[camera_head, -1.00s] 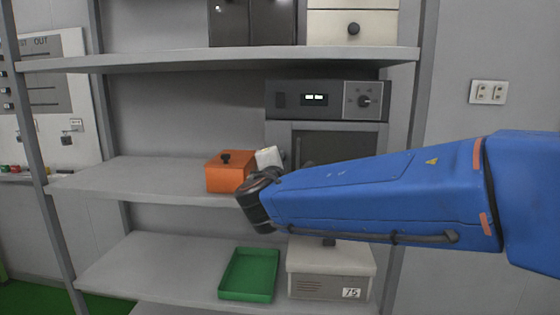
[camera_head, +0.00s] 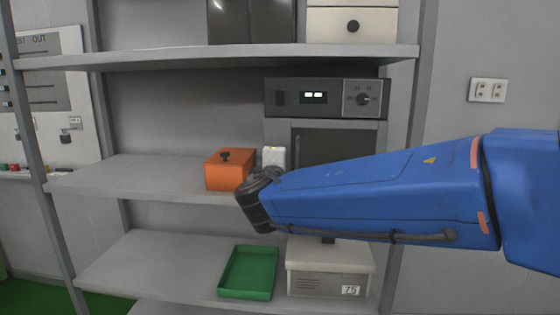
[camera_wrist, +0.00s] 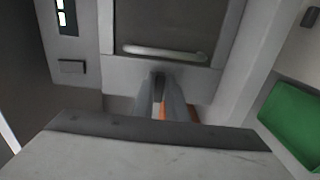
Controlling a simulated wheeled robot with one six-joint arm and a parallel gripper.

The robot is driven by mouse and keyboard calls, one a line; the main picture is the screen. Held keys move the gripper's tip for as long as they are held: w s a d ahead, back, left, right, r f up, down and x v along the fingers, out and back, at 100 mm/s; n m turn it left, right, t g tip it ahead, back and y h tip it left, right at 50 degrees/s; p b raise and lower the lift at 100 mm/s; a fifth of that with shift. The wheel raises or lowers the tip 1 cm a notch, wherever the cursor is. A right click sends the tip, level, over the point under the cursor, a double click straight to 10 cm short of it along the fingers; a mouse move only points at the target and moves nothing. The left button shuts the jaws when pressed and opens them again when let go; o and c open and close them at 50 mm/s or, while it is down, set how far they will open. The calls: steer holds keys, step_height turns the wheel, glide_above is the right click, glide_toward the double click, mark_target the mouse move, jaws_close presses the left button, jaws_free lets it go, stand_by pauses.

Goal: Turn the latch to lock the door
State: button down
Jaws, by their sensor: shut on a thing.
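The dark door (camera_head: 335,145) of the grey appliance stands on the middle shelf and looks closed. In the wrist view the door (camera_wrist: 160,20) appears turned sideways, with its bar handle (camera_wrist: 165,52). A small dark latch (camera_wrist: 159,84) is on the grey frame beside the handle. My gripper (camera_wrist: 168,98) has its two fingers close together on the latch, one on each side. In the head view, my wrist and arm hide the latch and fingertips; only a pale part of my gripper (camera_head: 273,157) shows beside the door.
An orange lidded box (camera_head: 229,172) sits just left of my gripper on the same shelf. A green tray (camera_head: 248,272) and a pale lidded box (camera_head: 328,270) are on the shelf below. The control panel (camera_head: 325,98) is above the door. The middle shelf's left part is clear.

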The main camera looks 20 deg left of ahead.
steer(key=c, duration=1.8)
jaws_free()
steer(key=shift+o, duration=0.2)
steer(key=v, duration=1.7)
steer(key=shift+s, duration=0.2)
steer(key=shift+f, duration=0.1)
